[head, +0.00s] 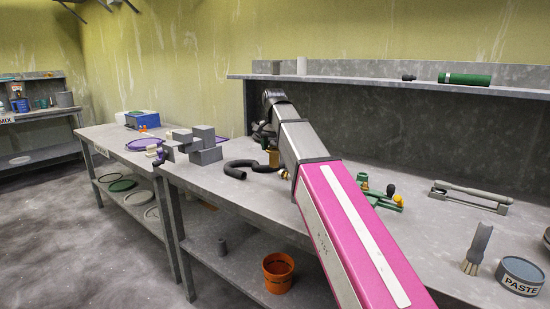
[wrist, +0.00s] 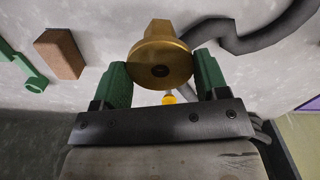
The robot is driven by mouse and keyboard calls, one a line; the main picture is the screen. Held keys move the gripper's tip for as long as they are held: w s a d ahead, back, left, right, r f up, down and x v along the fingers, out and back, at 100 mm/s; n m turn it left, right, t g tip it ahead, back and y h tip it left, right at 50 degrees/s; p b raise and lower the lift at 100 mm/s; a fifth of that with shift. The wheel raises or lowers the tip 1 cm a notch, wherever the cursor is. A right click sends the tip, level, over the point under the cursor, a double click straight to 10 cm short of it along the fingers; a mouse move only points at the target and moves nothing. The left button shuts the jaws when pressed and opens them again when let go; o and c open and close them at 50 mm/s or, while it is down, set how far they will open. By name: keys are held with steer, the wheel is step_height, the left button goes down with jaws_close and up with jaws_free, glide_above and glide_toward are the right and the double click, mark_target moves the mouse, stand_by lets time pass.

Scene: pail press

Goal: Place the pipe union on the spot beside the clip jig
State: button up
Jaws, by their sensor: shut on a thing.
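The brass pipe union (wrist: 160,62), with a round flange and a hexagonal end, sits between the green finger pads of my gripper (wrist: 162,76) in the wrist view. My gripper is shut on it. In the head view a little of the brass union (head: 273,158) shows below my wrist, close to the bench top; I cannot tell whether it touches.
A black bent hose (head: 247,168) lies left of my gripper, with grey blocks (head: 203,146) beyond it. A brown block (wrist: 60,54) shows in the wrist view. A grey handled tool (head: 472,194), a brush (head: 478,250) and a paste tin (head: 520,275) are at right. A shelf (head: 350,82) runs behind.

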mark_target(275, 157)
steer(key=shift+w+d+f, duration=0.1)
steer(key=shift+d+f, duration=0.15)
steer(key=shift+f, duration=1.85)
steer(key=shift+f, duration=0.15)
steer(key=o, duration=1)
steer(key=shift+o, duration=0.2)
step_height(275, 157, up, 12)
steer(key=shift+f, duration=0.1)
steer(key=shift+r, duration=0.25)
